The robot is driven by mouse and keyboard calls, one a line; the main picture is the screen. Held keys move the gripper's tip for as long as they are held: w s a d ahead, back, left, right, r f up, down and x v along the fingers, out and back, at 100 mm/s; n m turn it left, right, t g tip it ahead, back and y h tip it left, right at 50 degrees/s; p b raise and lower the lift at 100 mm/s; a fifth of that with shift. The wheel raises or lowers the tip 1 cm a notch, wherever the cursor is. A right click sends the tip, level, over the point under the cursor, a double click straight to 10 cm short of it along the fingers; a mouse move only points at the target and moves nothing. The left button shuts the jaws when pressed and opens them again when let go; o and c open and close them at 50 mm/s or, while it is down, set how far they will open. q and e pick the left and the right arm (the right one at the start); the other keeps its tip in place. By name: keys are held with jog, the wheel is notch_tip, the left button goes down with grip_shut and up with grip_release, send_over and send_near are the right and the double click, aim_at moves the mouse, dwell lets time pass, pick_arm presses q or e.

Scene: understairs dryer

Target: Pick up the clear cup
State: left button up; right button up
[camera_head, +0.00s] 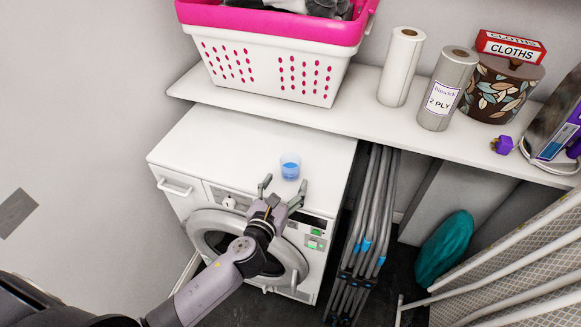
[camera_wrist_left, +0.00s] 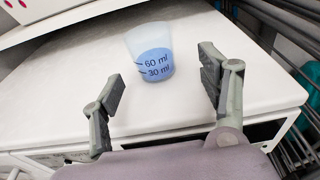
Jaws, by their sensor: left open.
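The clear cup (camera_head: 290,167) stands upright on top of the white dryer (camera_head: 215,150), near its front edge. It holds blue liquid. In the left wrist view the cup (camera_wrist_left: 153,55) shows 60 ml and 30 ml marks. My left gripper (camera_head: 283,186) is open and empty at the dryer's front edge, just short of the cup. In the left wrist view the left gripper's fingers (camera_wrist_left: 163,82) are spread wide, with the cup beyond and between them, not touched. My right gripper is not in view.
A shelf (camera_head: 330,118) above the dryer's back holds a pink and white basket (camera_head: 270,60), paper rolls (camera_head: 401,67), a patterned pot (camera_head: 497,90) and a cloths box (camera_head: 510,46). Folded grey metal legs (camera_head: 372,215) stand right of the dryer. The dryer top around the cup is clear.

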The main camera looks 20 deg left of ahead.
aim_at(287, 175)
pick_arm(q)
jog(key=w, duration=0.3)
jog(key=w+f, duration=0.1)
jog(key=shift+w+a, duration=0.25)
jog(key=shift+w, duration=0.15)
jog(key=shift+s, duration=0.1)
jog(key=shift+c, duration=0.5)
jog(key=c, duration=1.1)
jog(key=shift+c, duration=0.3)
jog(key=shift+r, duration=0.2)
